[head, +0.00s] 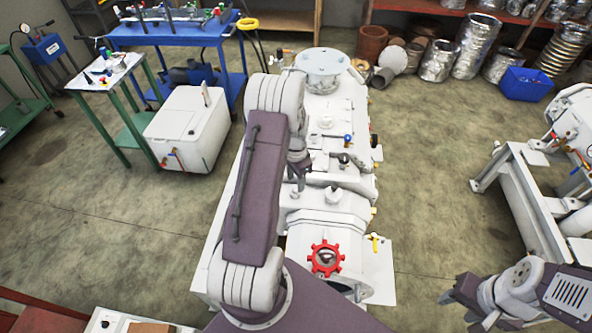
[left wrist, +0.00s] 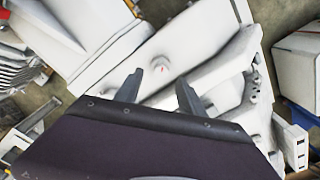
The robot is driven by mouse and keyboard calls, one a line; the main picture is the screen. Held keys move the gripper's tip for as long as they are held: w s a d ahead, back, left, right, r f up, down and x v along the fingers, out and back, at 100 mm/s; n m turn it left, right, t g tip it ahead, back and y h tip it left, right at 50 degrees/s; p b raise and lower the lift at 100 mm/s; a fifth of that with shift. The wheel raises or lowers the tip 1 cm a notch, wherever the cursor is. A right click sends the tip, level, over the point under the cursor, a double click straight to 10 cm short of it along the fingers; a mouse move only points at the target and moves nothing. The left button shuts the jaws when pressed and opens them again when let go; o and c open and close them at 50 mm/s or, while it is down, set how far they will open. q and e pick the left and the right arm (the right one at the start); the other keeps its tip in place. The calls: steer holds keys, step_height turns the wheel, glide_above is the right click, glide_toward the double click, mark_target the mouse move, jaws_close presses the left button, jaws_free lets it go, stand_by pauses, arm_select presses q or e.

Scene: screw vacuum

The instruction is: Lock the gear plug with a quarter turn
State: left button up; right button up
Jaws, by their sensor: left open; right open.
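The white screw vacuum pump (head: 335,120) fills the middle of the head view. A round white plug (head: 333,196) stands on its housing, probably the gear plug. In the left wrist view a round plug (left wrist: 162,66) with a small red mark sits just beyond my fingertips. My left gripper (head: 299,184) is open and empty above the pump, left of the plug in the head view. Its two spread fingers (left wrist: 160,84) show in the left wrist view, apart from the plug. My right gripper (head: 463,306) is open and empty at the lower right, away from the pump.
A red handwheel (head: 326,259) is at the pump's near end. A small yellow-handled valve (head: 375,240) is beside it. White machinery (head: 545,195) stands at the right. A white box (head: 188,130) and blue table (head: 170,34) are at the left. The floor between the machines is clear.

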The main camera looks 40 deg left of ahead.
mark_target(295, 187)
arm_select(q)
steer(key=shift+a+f, duration=0.1)
steer(key=shift+f, duration=1.8)
jaws_close()
steer(key=m, duration=0.3)
steer(key=shift+p, duration=0.35)
steer(key=m, duration=0.4)
steer(key=shift+m, duration=0.4)
jaws_free()
step_height(295, 187, up, 9)
steer(key=shift+b, duration=0.6)
